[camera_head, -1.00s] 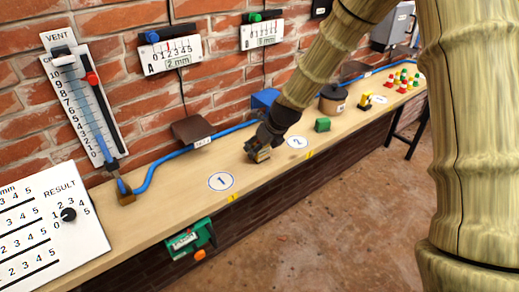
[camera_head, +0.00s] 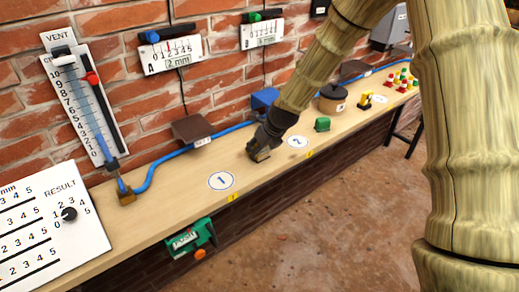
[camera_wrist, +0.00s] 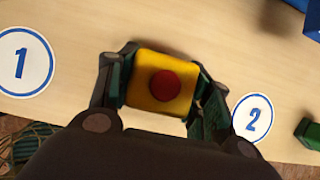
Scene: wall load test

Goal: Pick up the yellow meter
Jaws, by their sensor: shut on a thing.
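The yellow meter (camera_wrist: 160,85), a yellow block with a round red disc on its face, sits between the two fingers of my gripper (camera_wrist: 158,95) in the wrist view. The fingers touch its left and right sides and are shut on it. In the head view my gripper (camera_head: 259,153) is low over the wooden bench, between the round marks 1 and 2, and hides the meter. I cannot tell whether the meter still touches the bench.
The bench (camera_head: 160,215) carries mark 1 (camera_head: 221,181), mark 2 (camera_head: 298,142), a green block (camera_head: 322,124), a brown pot (camera_head: 332,98) and a yellow-black item (camera_head: 366,101). A blue hose runs along the brick wall. A green device (camera_head: 188,240) hangs on the front edge.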

